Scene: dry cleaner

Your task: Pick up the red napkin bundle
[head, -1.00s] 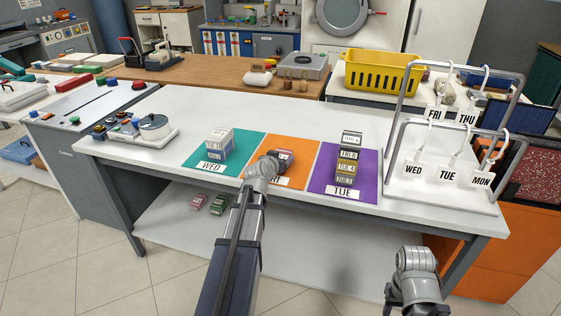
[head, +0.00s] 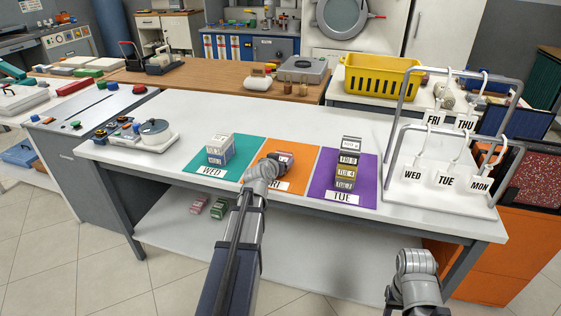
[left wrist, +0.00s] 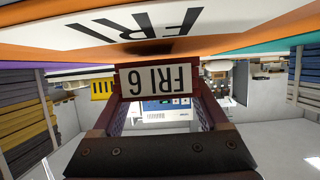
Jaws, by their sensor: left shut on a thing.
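A dark red bundle (head: 287,157) with a white "FRI 6" label is at the orange mat (head: 302,155) in the middle of the white table. In the left wrist view, upside down, the bundle's label (left wrist: 160,79) faces me between the fingers. My left gripper (left wrist: 158,92) is shut on this bundle. In the head view my left wrist hides part of the bundle and the jaws. The bundle is close to the mat; I cannot tell whether it touches. My right arm shows at the bottom right, but its jaws do not.
A stack of bundles (head: 346,172) stands on the purple mat (head: 325,182), and pale bundles (head: 218,152) on the teal mat (head: 247,149). A rack (head: 400,160) with day tags stands right. Pink (head: 199,204) and green (head: 219,208) bundles lie on the lower shelf (head: 270,250).

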